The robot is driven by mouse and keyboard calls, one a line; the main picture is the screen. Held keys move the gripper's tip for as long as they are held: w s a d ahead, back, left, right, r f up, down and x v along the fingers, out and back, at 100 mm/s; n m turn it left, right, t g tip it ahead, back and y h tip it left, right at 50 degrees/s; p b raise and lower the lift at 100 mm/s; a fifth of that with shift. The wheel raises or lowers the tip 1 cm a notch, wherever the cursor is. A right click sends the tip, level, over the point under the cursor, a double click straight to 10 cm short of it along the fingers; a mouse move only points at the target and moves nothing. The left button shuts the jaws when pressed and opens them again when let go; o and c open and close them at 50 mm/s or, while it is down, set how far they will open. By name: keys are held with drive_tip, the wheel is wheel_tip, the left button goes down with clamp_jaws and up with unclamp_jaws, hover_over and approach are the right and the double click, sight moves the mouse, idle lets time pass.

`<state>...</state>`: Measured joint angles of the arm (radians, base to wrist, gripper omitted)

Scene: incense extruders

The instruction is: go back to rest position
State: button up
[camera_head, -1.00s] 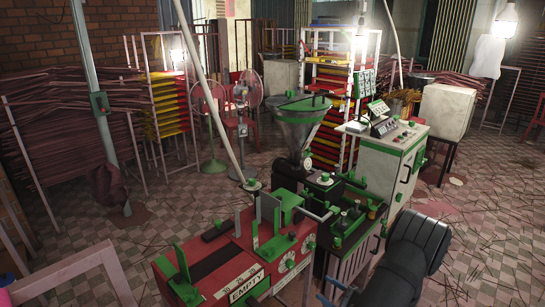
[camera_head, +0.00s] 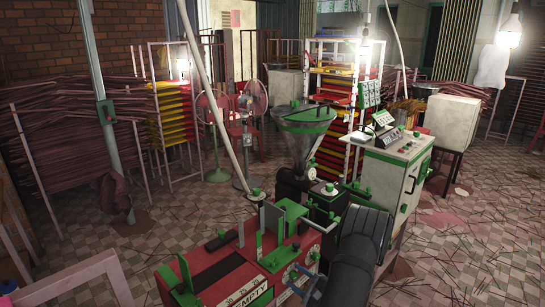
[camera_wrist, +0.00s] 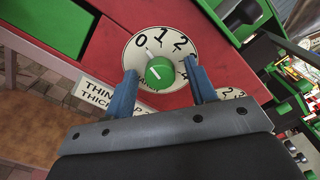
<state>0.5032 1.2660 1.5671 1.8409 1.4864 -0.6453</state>
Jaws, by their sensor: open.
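In the wrist view, my open gripper (camera_wrist: 163,82) has its two blue fingers on either side of a green knob (camera_wrist: 160,73). The knob sits on a white dial (camera_wrist: 145,48) marked with numbers, on a red panel. I cannot tell how far the fingertips are from the knob. Nothing is held between the fingers. In the head view, the gripper is at the front of the red machine (camera_head: 215,272), and my dark arm hides part of the machine's right side.
A label reading THIN and THICK (camera_wrist: 100,95) is beside the dial. A grey hopper (camera_head: 303,125) and a pale control cabinet (camera_head: 395,175) stand behind the machine. Fans (camera_head: 250,100) and stacked racks are farther back. Sticks litter the open floor at right.

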drive_tip(key=v, duration=1.7)
drive_tip(key=x, duration=1.7)
drive_tip(key=shift+w+a, duration=0.1)
drive_tip(key=shift+a, duration=0.05)
drive_tip(key=shift+m, duration=0.5)
drive_tip(key=m, duration=1.3)
